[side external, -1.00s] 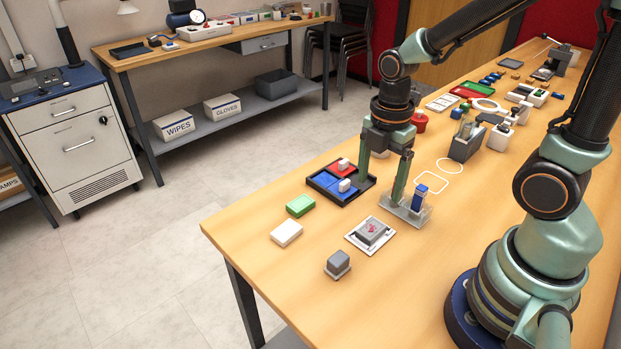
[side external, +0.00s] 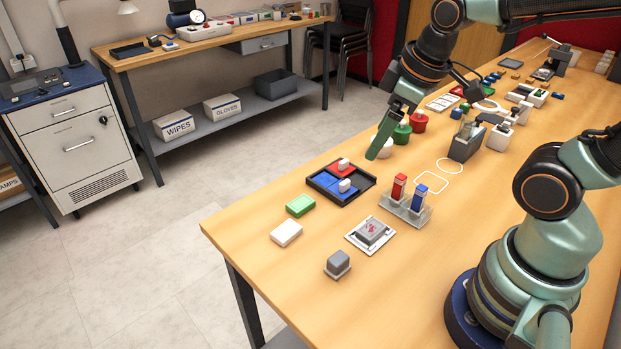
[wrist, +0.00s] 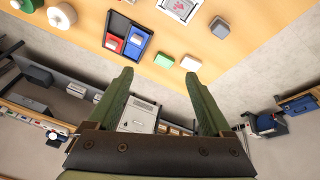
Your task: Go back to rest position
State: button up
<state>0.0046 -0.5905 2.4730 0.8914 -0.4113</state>
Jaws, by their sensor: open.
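My gripper (side external: 385,142) is raised above the table, beyond the clear stand, with nothing between its fingers. In the wrist view my gripper (wrist: 158,95) shows two green fingers spread wide apart and empty. A red marker (side external: 399,187) and a blue marker (side external: 419,198) stand upright in the clear stand (side external: 404,211).
A black tray (side external: 362,196) with red and blue compartments holds small white-topped pieces. A green block (side external: 300,205), a white block (side external: 286,232) and a grey block (side external: 337,263) lie near the table's left edge. Jars and a grey holder (side external: 466,147) stand farther back.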

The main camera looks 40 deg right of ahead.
jog(key=r+m, duration=0.1)
jog(key=m, duration=0.1)
jog(key=r+m+t, duration=0.1)
jog(key=m, duration=0.1)
jog(key=shift+s+r+m, duration=0.2)
jog(key=shift+r+m, duration=0.1)
jog(key=shift+r, duration=0.1)
